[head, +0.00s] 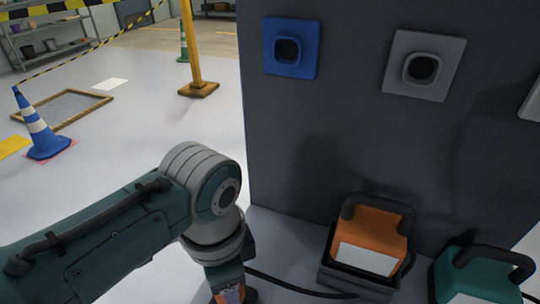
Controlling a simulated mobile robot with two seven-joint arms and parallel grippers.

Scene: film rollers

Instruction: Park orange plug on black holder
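The orange plug (379,220) is at the lower right in the head view, with a black loop handle and a white label on its face. It sits in the black holder (341,284), a dark box-like stand in front of the dark panel; how deep it is seated I cannot tell. My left arm comes in from the left and bends down at the bottom middle, to the left of the holder and apart from it. Its gripper is below the picture edge. My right arm and gripper do not show.
The dark upright panel (340,140) carries a blue socket (309,47) and a grey socket (450,64). A green plug (470,275) stands right of the holder. A blue cone (39,125) and yellow post (192,50) stand on open floor.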

